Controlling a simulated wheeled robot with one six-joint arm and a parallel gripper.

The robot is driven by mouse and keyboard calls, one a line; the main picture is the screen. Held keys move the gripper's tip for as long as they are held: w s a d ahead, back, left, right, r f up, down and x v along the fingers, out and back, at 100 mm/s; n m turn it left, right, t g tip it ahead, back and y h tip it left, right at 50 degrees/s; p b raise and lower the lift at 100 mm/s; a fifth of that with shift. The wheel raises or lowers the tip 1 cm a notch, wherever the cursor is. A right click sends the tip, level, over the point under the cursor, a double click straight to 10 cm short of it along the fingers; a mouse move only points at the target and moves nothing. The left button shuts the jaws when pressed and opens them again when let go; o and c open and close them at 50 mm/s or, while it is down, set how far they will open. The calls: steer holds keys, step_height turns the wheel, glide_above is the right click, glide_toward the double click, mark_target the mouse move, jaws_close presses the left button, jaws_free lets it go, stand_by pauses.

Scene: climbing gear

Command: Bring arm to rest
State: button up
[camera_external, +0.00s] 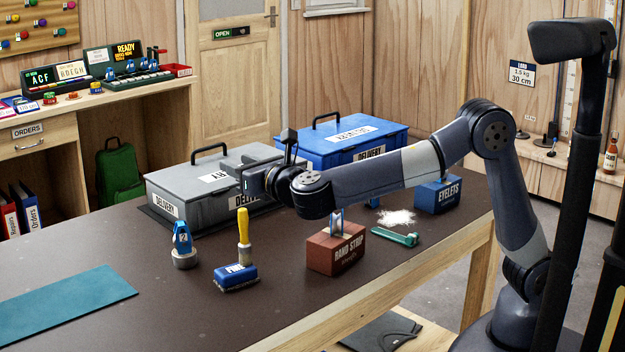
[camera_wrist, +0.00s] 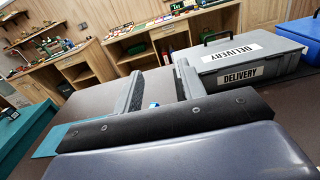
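My arm reaches in from the right, bent at the elbow, with its forearm held above the table. My gripper (camera_external: 250,181) points left in front of the grey delivery box (camera_external: 170,190) and hides part of it. In the wrist view my gripper (camera_wrist: 157,84) shows two fingers standing well apart. No object is held between them. A small bit of blue shows low in the gap, beyond the fingers; I cannot tell what it is. The grey delivery box also shows right of the fingers in the wrist view (camera_wrist: 245,60).
On the dark table (camera_external: 130,235) stand a blue delivery box (camera_external: 390,140), a blue brush (camera_external: 236,277), a blue-handled tool (camera_external: 182,240), a red-brown hand strip block (camera_external: 335,252), a green tool (camera_external: 395,236) and a blue eyelets block (camera_external: 438,195). A teal mat (camera_external: 65,305) lies front left, clear.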

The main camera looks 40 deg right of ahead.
step_height(320, 180, up, 20)
steer(key=f, duration=0.1)
steer(key=w+d+r+y+p, duration=0.1)
steer(key=w+d+p, duration=0.2)
steer(key=d, duration=0.6)
steer(key=w+d+r+n+y+p, duration=0.1)
steer(key=w+d+p, duration=0.2)
steer(key=w+d, duration=0.4)
steer(key=shift+w+d+r, duration=0.4)
steer(key=shift+d, duration=0.8)
